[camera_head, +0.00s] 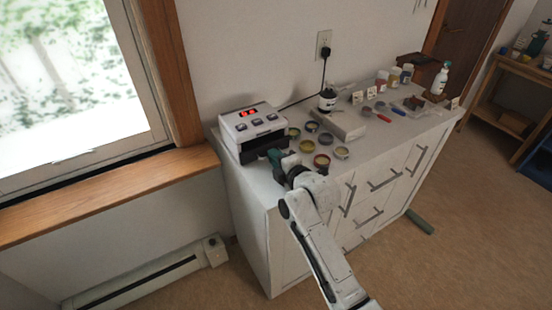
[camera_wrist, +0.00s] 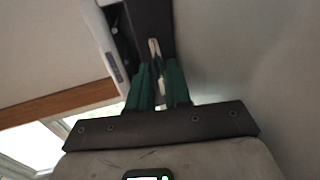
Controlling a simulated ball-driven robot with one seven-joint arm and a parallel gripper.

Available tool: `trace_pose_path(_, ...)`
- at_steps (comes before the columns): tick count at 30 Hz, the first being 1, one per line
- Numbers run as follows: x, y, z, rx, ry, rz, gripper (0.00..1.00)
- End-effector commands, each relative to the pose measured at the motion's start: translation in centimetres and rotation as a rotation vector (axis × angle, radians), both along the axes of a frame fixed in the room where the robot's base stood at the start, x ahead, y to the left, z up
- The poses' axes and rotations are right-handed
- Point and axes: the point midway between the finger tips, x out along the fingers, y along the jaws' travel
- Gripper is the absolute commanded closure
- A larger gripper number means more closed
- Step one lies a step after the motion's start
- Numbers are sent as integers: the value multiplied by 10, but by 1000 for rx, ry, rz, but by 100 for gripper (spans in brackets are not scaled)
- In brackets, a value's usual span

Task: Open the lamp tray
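The lamp (camera_head: 250,124) is a white box with a red display and buttons, standing at the left end of the white cabinet's top. Its dark tray (camera_head: 264,142) is at the front, below the buttons; how far out it stands is hard to tell. In the wrist view the tray's dark surface (camera_wrist: 151,18) lies beside the white housing (camera_wrist: 108,42). A small pale tab (camera_wrist: 154,47) shows at and between my gripper's green fingertips (camera_wrist: 159,64). The fingers are a little apart, with dark gaps beside the tab. My gripper (camera_head: 275,157) is at the tray's front in the head view.
Several small round pots (camera_head: 307,146) sit right of my gripper. A pale block (camera_head: 340,124), a dark jar (camera_head: 327,101) and bottles (camera_head: 394,76) stand farther along the cabinet top (camera_head: 380,135). A window with a wooden sill (camera_head: 110,184) is at the left.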

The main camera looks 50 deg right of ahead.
Motion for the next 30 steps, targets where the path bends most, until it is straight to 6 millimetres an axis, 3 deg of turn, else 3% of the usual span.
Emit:
trace_pose_path(6,0,0,0,0,0,0,100)
trace_pose_path(30,0,0,-1,1,2,0,100)
